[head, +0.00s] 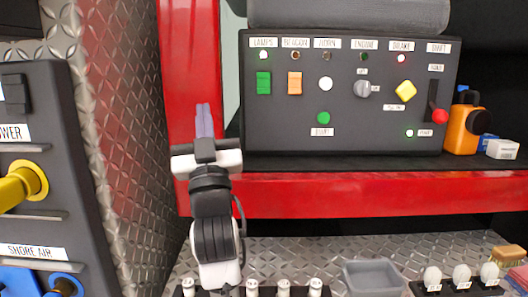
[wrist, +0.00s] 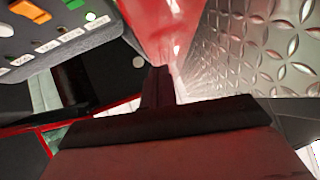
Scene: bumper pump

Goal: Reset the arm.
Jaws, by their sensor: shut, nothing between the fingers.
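My gripper (head: 204,121) is raised in front of the red post at the left of the control panel (head: 300,90) in the head view. Its fingers point up, are together, and hold nothing. In the wrist view the shut fingers (wrist: 156,85) show dark in the middle, with the red post (wrist: 165,25) beyond them. My arm rises from the bottom of the head view.
A red ledge (head: 370,194) runs below the panel. An orange container (head: 464,128) and a white box (head: 502,149) stand at its right. A dark panel with a yellow plug (head: 22,185) is at the left. A grey bin (head: 373,278) sits on the metal floor.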

